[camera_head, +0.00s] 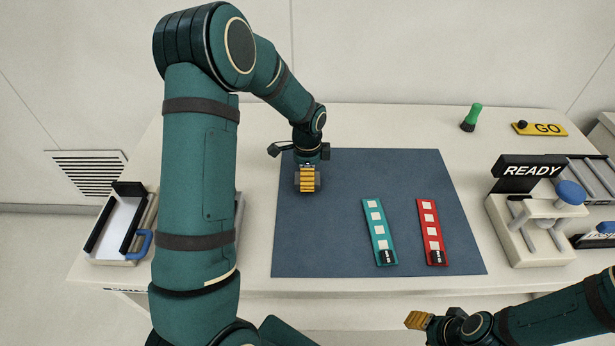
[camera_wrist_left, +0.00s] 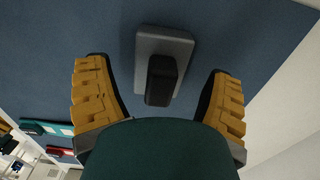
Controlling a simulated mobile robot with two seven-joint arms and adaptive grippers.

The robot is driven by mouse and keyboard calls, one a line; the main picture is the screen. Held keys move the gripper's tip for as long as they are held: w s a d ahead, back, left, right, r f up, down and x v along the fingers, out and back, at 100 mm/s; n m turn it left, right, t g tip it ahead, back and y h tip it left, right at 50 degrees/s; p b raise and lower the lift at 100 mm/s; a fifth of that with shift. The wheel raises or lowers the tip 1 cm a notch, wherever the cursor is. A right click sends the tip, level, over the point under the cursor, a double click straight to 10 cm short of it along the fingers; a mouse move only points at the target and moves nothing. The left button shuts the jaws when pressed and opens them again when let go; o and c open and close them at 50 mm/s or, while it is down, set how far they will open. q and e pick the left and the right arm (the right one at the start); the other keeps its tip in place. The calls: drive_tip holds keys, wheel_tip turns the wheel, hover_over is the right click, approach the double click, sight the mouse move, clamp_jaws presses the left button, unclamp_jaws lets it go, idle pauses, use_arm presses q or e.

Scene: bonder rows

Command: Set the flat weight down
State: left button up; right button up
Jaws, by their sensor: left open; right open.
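The flat weight (camera_wrist_left: 150,45) is a grey block with a dark upright grip (camera_wrist_left: 161,80). In the left wrist view it rests on the blue mat, between and slightly beyond my left gripper's fingers. My left gripper (camera_wrist_left: 160,75) is open, with a gap on both sides of the grip. In the head view my left gripper (camera_head: 307,183) is low over the mat's far left part and hides most of the weight. My right gripper (camera_head: 418,320) is open and empty in front of the table's front edge.
The blue mat (camera_head: 330,240) also holds a teal strip (camera_head: 379,230) and a red strip (camera_head: 432,230). A blue-handled tray (camera_head: 115,228) is at left. The mat's middle is clear.

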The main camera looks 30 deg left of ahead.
use_arm(q)
wheel_tip(320, 180, up, 11)
drive_tip(key=shift+f+p, duration=0.2)
drive_tip(key=shift+p, duration=0.55)
drive_tip(key=shift+s+d+f, duration=0.1)
